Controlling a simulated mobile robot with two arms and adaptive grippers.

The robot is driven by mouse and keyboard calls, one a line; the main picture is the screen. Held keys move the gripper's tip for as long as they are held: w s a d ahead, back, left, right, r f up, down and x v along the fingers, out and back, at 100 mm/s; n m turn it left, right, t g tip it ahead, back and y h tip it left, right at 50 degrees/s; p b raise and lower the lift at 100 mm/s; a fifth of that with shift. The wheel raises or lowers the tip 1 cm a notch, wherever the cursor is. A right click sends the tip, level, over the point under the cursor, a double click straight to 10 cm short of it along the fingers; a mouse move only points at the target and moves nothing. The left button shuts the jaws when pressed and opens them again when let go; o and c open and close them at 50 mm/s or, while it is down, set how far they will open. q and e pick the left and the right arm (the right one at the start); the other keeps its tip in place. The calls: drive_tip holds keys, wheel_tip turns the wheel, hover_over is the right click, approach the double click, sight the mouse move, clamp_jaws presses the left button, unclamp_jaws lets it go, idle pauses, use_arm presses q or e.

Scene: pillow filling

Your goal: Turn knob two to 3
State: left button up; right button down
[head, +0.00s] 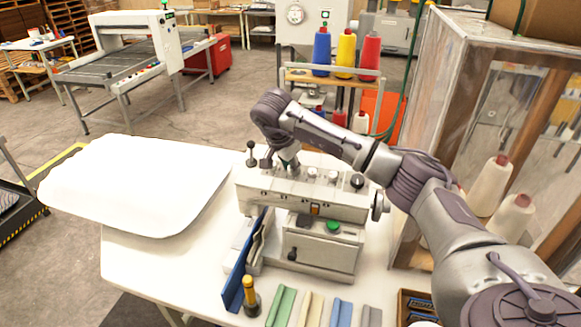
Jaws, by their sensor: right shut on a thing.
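The sewing machine (300,199) stands on the white table, with a row of small knobs along its top. Another pale knob (333,176) and a black knob (357,181) stand further right. The number marks are too small to read. My left gripper is not in view.
A white pillow (135,185) lies at the table's left. A wood-framed cabinet (428,130) stands close on the right.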

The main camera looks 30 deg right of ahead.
drive_tip(key=m+b, duration=0.3)
drive_tip(key=m, duration=0.2)
drive_tip(key=shift+f, duration=0.1)
drive_tip(key=m+b, duration=0.2)
drive_tip(key=m, duration=0.1)
drive_tip(key=shift+g, duration=0.3)
drive_tip(key=shift+m+y+b, duration=0.3)
drive_tip(key=shift+m+b, duration=0.15)
drive_tip(key=shift+m, duration=0.85)
drive_tip(key=c, duration=1)
unclamp_jaws()
